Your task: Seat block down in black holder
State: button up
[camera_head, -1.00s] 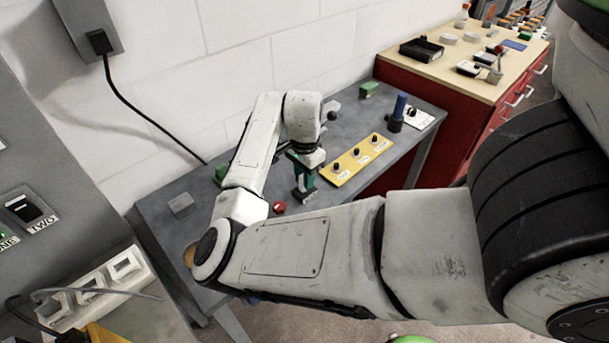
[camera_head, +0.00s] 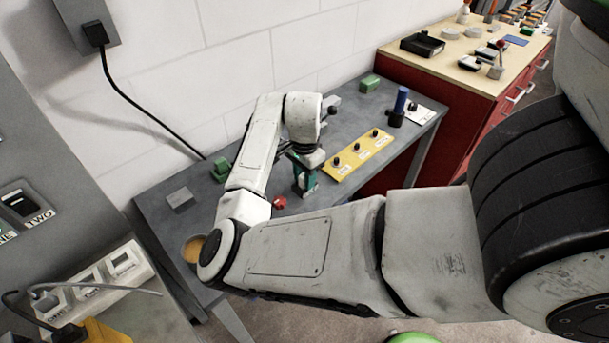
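My gripper (camera_head: 305,182) points down over the grey table in the middle of the view. A teal-green piece (camera_head: 301,176) shows at its fingers, with a small dark and pale part at its lower end. The view is too small to tell whether this piece is a held block or part of the gripper. I cannot tell whether the fingers are open or shut. No black holder shows clearly under the gripper; my forearm covers the table just in front of it.
On the grey table (camera_head: 178,225), a red knob (camera_head: 279,203) is left of the gripper and a yellow panel (camera_head: 360,155) right. Green blocks (camera_head: 370,83), a grey block (camera_head: 180,198) and a blue cylinder (camera_head: 400,101) stand around. A black tray (camera_head: 423,46) lies on the red cabinet.

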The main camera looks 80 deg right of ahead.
jog(key=o, duration=0.3)
jog(key=shift+o, duration=0.2)
notch_tip(320, 180, up, 11)
jog(key=b, duration=0.1)
dwell(0.3)
jog(key=shift+s+f, duration=0.1)
jog(key=shift+f, duration=0.05)
dwell(0.5)
